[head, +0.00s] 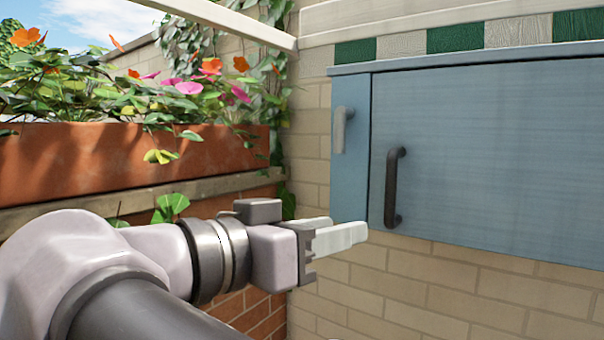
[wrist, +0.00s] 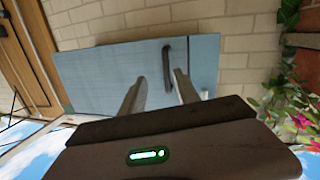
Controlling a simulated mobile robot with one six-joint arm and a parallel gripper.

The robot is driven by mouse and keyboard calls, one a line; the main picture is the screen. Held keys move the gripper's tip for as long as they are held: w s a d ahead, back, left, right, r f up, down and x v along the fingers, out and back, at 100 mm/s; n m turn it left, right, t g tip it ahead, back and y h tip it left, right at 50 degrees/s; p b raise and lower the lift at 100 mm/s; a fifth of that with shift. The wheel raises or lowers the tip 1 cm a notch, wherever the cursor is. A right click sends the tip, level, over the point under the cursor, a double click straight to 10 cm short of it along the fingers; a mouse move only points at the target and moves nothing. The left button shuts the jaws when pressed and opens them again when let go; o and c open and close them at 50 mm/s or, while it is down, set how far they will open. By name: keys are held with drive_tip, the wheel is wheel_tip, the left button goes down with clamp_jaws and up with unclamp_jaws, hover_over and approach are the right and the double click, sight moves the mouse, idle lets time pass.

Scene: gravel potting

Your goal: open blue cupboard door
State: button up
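The blue cupboard (head: 480,90) is fixed to the brick wall at the right of the head view; it also shows in the wrist view (wrist: 110,75). Its wide blue door (head: 500,170) looks shut. A dark upright bar handle (head: 393,187) sits near the door's left edge; in the wrist view the handle (wrist: 167,60) appears ahead of my fingers. My gripper (head: 349,226) is left of and slightly below this handle, apart from it. Its two pale fingers stand apart with nothing between them; the wrist view also shows the gripper (wrist: 160,76) empty.
A light grey lever (head: 341,130) is on the narrow blue panel left of the door. A terracotta planter (head: 130,160) with flowers stands at the left. A pale beam (head: 235,20) crosses above. A wooden door (wrist: 22,50) shows in the wrist view.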

sight(388, 186)
wheel_tip(388, 186, up, 4)
drive_tip(key=a+m+t, duration=0.1)
drive_tip(key=a, duration=0.1)
drive_tip(key=p+x, duration=0.1)
drive_tip(key=x, duration=0.4)
drive_tip(key=p+x, duration=0.1)
drive_tip(key=x, duration=0.5)
drive_tip(key=p+x, duration=0.1)
drive_tip(key=x, duration=0.4)
drive_tip(key=shift+d+f, duration=0.15)
drive_tip(key=shift+d, duration=0.4)
clamp_jaws()
